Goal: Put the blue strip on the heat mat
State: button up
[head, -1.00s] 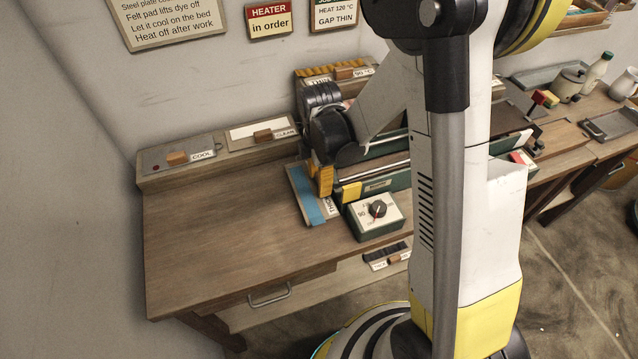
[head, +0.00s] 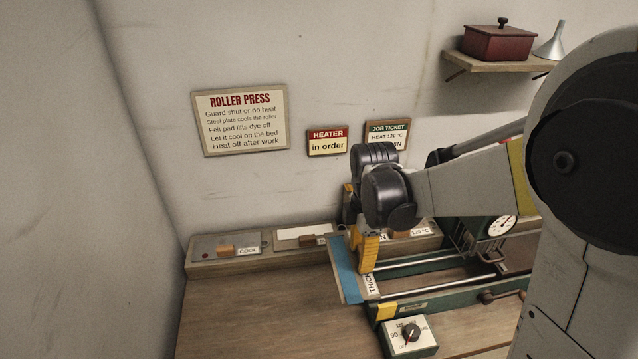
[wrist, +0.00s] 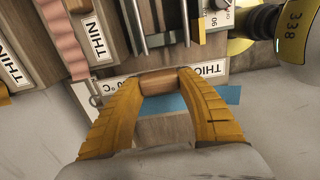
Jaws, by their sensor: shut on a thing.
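My gripper (head: 368,262) is shut on a wooden handle, which shows between its orange fingers in the wrist view (wrist: 163,82). The handle belongs to a flat board labelled THICK (head: 368,284) that carries the blue strip (head: 346,272). The blue strip also shows beneath the fingers in the wrist view (wrist: 172,103). The board is at the left end of the green roller press (head: 440,295). I cannot tell how far it is above the bench. No surface is clearly marked as the heat mat; a plate labelled 120 °C (head: 410,233) lies on the back ledge.
A dial box (head: 409,338) stands in front of the press. A COOL plate (head: 225,247) and a second handled plate (head: 298,235) lie on the back ledge. A pink strip (wrist: 62,38) and THIN labels show in the wrist view. The bench's left side (head: 260,310) is clear.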

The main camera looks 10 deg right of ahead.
jog(key=m, duration=0.3)
jog(key=shift+w+r, duration=0.35)
jog(key=m, duration=0.3)
jog(key=r+m, duration=0.1)
jog(key=m, duration=0.1)
jog(key=shift+w+b, duration=0.4)
jog(key=m, duration=0.3)
jog(key=r+m, duration=0.1)
jog(key=shift+w+d+m, duration=0.1)
jog(key=shift+w+m, duration=0.25)
jog(key=shift+m, duration=0.05)
jog(key=m, duration=0.1)
jog(key=r+m, duration=0.1)
jog(key=m, duration=0.3)
jog(key=shift+w+r+b, duration=0.15)
jog(key=shift+w+b, duration=0.2)
jog(key=shift+w, duration=0.05)
